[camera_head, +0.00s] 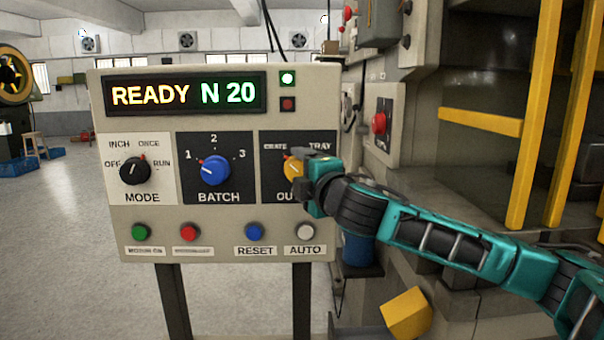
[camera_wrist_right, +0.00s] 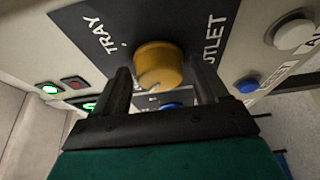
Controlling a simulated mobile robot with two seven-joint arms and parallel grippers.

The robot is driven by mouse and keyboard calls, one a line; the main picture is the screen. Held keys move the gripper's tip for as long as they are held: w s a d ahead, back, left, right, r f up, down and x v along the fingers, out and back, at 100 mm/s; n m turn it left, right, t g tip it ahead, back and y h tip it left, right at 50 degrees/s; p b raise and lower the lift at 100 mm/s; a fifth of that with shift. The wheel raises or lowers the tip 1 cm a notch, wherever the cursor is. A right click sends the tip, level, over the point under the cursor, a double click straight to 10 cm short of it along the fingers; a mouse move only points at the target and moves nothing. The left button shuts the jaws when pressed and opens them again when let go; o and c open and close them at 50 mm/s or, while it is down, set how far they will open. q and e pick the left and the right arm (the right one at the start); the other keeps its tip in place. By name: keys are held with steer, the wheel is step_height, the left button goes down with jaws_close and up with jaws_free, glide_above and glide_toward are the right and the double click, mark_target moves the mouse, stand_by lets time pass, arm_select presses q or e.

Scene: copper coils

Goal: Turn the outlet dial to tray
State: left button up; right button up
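The yellow outlet dial (camera_head: 292,168) sits on the dark OUTLET plate at the right of the control panel. A small red mark by it is at its upper left, on the CRATE side; TRAY is printed at the upper right. My right gripper (camera_head: 304,172) is at the dial and hides its right part. In the right wrist view the dial (camera_wrist_right: 158,66) shows between the two open fingers (camera_wrist_right: 163,80), with a gap visible at least on the right side. Contact on the left finger's side is unclear. My left gripper is not in view.
The panel (camera_head: 215,232) also carries a black MODE dial (camera_head: 135,171), a blue BATCH dial (camera_head: 215,170) and a row of buttons below. The display (camera_head: 184,94) reads READY N 20. A machine with yellow bars (camera_head: 535,110) stands at the right.

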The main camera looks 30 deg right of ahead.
steer(key=c, duration=0.8)
arm_select(q)
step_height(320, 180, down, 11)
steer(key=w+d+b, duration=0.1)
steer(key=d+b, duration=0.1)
steer(key=b, duration=1.3)
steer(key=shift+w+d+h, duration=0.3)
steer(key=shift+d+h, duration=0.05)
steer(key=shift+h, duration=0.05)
arm_select(e)
steer(key=shift+w+a+f+m+t+h, duration=0.2)
steer(key=shift+m+h, duration=1.25)
steer(key=shift+m, duration=2.3)
steer(key=shift+s+m+t+h, duration=0.1)
steer(key=shift+m+t+h, duration=0.25)
steer(key=shift+m+h, duration=2.25)
steer(key=shift+w+a+f+m+t+h, duration=0.1)
steer(key=shift+m+t+h, duration=0.2)
steer(key=shift+m, duration=4.55)
steer(key=shift+s+r+h, duration=0.1)
steer(key=shift+h, duration=0.15)
steer(key=o, duration=1)
